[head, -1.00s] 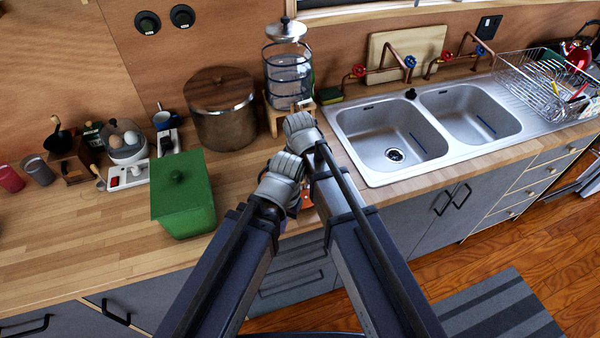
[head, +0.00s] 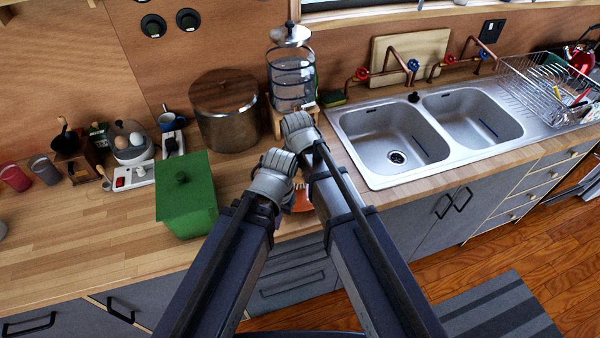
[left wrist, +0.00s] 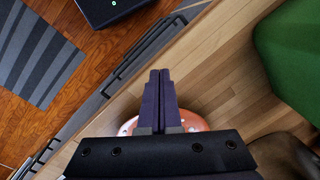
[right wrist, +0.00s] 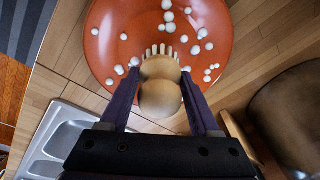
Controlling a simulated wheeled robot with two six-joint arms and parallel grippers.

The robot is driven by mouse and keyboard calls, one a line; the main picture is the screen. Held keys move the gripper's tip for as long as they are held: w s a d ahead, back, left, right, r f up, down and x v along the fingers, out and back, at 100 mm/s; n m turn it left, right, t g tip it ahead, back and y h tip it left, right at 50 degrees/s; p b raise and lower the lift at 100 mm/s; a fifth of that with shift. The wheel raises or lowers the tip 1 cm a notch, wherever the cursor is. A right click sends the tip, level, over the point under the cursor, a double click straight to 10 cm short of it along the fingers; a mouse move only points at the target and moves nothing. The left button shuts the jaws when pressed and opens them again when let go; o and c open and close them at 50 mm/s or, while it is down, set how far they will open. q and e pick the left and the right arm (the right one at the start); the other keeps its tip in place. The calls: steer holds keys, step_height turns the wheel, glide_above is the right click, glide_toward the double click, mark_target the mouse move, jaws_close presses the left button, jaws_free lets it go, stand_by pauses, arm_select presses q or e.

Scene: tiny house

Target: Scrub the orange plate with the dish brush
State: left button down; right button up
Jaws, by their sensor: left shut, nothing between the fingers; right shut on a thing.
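The orange plate (right wrist: 130,45) lies on the wooden counter with several white bits scattered on it. In the head view only a sliver of the plate (head: 303,203) shows between my arms. My right gripper (right wrist: 163,100) is shut on the wooden dish brush (right wrist: 160,92). The brush's pale bristles are over the plate near its rim; I cannot tell whether they touch it. My left gripper (left wrist: 163,80) is shut and empty, above the counter's front edge. Parts of the plate (left wrist: 196,122) show behind its fingers. In the head view both sets of fingertips are hidden.
A green lidded box (head: 186,195) stands left of my left gripper. A metal pot (head: 226,112) and a glass dispenser (head: 291,80) stand behind. The double sink (head: 395,140) and dish rack (head: 550,85) are to the right. The counter at front left is clear.

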steer(key=shift+r+p, duration=3.05)
steer(key=shift+r, duration=0.35)
steer(key=shift+f, duration=0.1)
